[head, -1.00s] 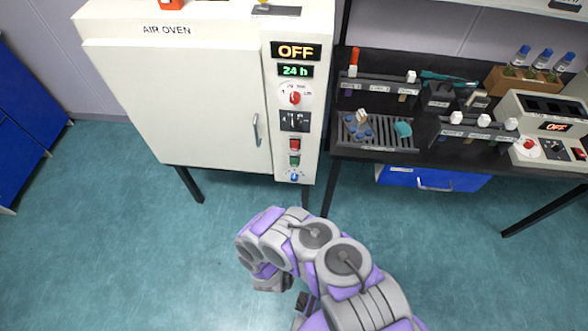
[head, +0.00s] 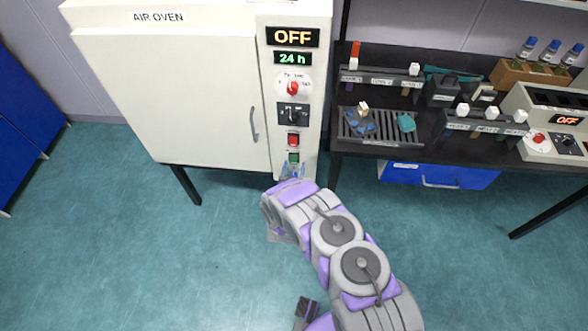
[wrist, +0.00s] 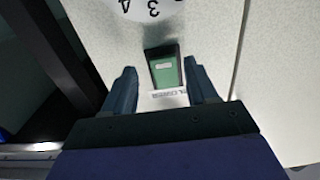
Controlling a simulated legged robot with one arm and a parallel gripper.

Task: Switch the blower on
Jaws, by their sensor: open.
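The white air oven (head: 170,90) stands at the left, and its display (head: 292,37) reads OFF. A green rocker switch (head: 293,157) sits low on the oven's right control panel. In the wrist view the green switch (wrist: 164,68) shows between my fingers, with an upside-down label that seems to read BLOWER (wrist: 163,98). My gripper (wrist: 160,72) is open and empty, one finger to each side of the switch. I cannot tell whether the fingers touch the panel. In the head view my gripper (head: 291,172) is just below the green switch, partly hidden by my wrist.
A red switch (head: 293,140), a black timer control (head: 293,114) and a red-pointer dial (head: 292,87) sit above the green switch. A numbered dial (wrist: 140,8) shows at the wrist view's top edge. A black bench (head: 365,160) with racks and a blue drawer stands at the right.

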